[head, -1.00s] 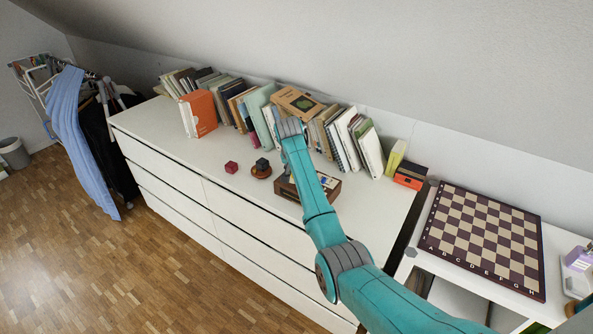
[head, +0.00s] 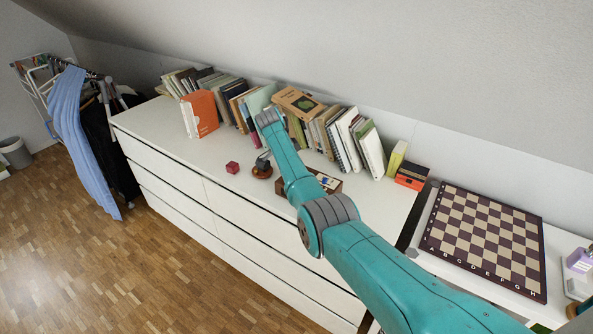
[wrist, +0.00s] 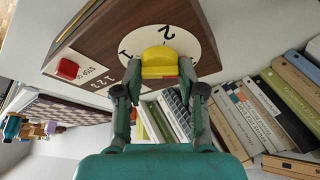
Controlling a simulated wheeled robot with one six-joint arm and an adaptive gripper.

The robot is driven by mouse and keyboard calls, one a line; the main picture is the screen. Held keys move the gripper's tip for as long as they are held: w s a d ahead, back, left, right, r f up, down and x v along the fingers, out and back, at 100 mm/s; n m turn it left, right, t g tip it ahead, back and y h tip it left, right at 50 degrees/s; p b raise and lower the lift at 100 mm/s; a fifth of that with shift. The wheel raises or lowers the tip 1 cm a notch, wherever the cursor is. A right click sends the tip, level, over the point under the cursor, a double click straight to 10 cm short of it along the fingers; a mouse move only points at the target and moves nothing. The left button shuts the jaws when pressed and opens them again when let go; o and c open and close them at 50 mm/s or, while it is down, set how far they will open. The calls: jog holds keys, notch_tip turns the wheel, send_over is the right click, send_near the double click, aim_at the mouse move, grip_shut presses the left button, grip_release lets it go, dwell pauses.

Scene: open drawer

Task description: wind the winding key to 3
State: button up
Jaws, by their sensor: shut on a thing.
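The winding key (wrist: 158,57) is a yellow knob in the wrist view. It sits on a round cream dial (wrist: 190,40) with a 2 and a 1 showing; the rest of the dial is hidden by the key and fingers. The dial is on a brown wooden box (wrist: 95,48), with a red button (wrist: 67,69) marked STOP and a small row of numbers beside it. My gripper (wrist: 160,70) is shut on the key, one finger on each side. In the head view the box (head: 331,185) is partly behind my arm, and key and fingers are hidden.
A row of books (head: 345,135) lines the back of the white dresser (head: 180,150). A small red cube (head: 232,167) and a round brown stand (head: 262,172) with a dark object sit left of the box. A chessboard (head: 485,240) is at right. The dresser's left front is clear.

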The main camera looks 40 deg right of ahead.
jog(key=shift+m+g, duration=0.3)
jog(key=shift+m, duration=0.4)
jog(key=shift+f+m, duration=0.1)
jog(key=shift+m, duration=0.6)
jog(key=o, duration=1.2)
jog(key=shift+c, duration=0.2)
jog(key=v, duration=1.2)
jog(key=shift+w+d, duration=0.2)
jog(key=shift+w, duration=0.05)
